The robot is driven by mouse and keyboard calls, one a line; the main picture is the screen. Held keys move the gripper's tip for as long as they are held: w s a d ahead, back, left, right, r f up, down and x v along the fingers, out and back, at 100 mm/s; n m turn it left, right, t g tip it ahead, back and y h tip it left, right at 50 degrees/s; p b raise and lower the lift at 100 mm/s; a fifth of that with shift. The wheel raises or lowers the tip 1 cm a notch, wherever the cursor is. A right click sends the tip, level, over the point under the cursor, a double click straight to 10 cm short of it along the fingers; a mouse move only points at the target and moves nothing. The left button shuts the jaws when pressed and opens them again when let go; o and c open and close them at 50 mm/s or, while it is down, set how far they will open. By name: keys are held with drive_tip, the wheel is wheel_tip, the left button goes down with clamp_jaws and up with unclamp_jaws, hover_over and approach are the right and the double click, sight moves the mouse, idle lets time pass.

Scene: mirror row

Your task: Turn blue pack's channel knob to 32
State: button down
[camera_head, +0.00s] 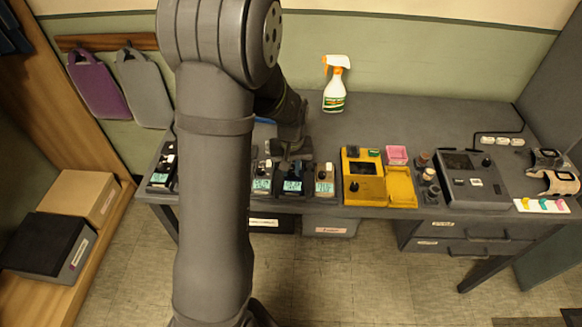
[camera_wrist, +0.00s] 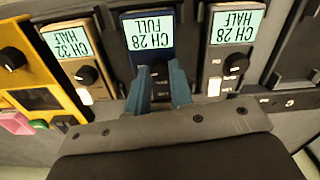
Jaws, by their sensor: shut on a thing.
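The blue pack (camera_head: 292,186) stands in the middle of a row of packs at the desk's front edge. In the wrist view, the blue pack (camera_wrist: 150,57) appears upside down and its screen reads CH 28, FULL. My gripper (camera_wrist: 160,72) has its two blue-grey fingers shut on the blue pack's dark channel knob (camera_wrist: 158,75), which is mostly hidden between them. In the head view my gripper (camera_head: 292,155) is over the back of the blue pack, and the knob cannot be made out there.
A tan pack (camera_wrist: 68,42) beside it reads CH 32, HALF; a pale pack (camera_wrist: 235,28) on the other side reads CH 28, HALF. Both have knobs close to my fingers. A yellow unit (camera_head: 365,183) stands to the right. A spray bottle (camera_head: 335,92) stands behind.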

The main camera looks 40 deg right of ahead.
sight(291, 172)
drive_tip(key=shift+m, duration=3.3)
drive_tip(key=c, duration=1.3)
unclamp_jaws()
drive_tip(key=shift+o, duration=0.2)
wheel_tip(291, 172, up, 18)
drive_tip(key=shift+f, duration=0.25)
